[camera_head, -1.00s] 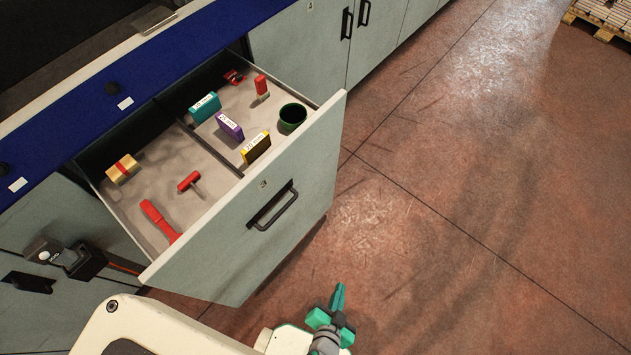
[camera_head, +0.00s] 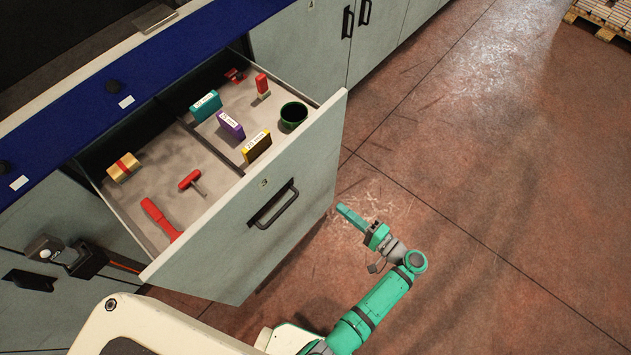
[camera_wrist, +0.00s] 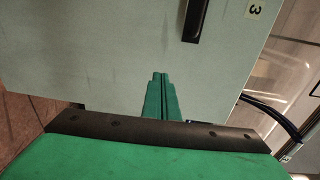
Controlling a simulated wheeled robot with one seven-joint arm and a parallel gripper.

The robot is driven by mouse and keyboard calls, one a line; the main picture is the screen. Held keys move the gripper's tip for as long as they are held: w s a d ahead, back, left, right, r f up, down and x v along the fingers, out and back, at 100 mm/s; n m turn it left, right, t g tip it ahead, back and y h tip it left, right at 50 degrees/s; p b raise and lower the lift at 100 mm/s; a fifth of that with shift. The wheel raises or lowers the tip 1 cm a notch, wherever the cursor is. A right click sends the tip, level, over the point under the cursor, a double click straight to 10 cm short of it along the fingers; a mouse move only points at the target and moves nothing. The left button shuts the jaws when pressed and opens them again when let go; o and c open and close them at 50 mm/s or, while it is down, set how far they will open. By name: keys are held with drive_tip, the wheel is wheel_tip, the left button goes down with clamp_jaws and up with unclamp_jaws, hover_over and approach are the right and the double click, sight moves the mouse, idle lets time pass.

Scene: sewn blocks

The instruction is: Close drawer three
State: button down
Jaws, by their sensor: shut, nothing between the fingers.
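Drawer three (camera_head: 232,254) is pulled out, with a pale grey-green front, a black bar handle (camera_head: 273,206) and a small number label. In the wrist view its front (camera_wrist: 110,60) fills much of the picture, with the handle (camera_wrist: 194,18) and the label "3" (camera_wrist: 254,9) at the top. My gripper (camera_head: 350,216) is green and shut with nothing in it. It is to the right of the drawer front, pointing toward it. In the wrist view the closed fingers (camera_wrist: 160,80) point at the front; whether they touch it I cannot tell.
The drawer holds a red hammer (camera_head: 192,181), a red-handled tool (camera_head: 160,219), a yellow box (camera_head: 123,167), several small labelled boxes and a dark green cup (camera_head: 293,116). A blue worktop edge (camera_head: 190,62) runs above. The floor to the right is clear; a pallet (camera_head: 600,20) stands far off.

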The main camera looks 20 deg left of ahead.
drive_tip(key=r, duration=0.1)
approach(305, 175)
drive_tip(key=shift+n+g+y, duration=0.3)
drive_tip(key=shift+g+y, duration=0.1)
drive_tip(key=x, duration=0.6)
drive_tip(key=shift+w+d+f, duration=0.1)
drive_tip(key=shift+w+f, duration=0.05)
drive_tip(key=shift+f, duration=0.15)
drive_tip(key=shift+w+a, duration=0.1)
drive_tip(key=shift+a, duration=0.2)
drive_tip(key=shift+w, duration=0.1)
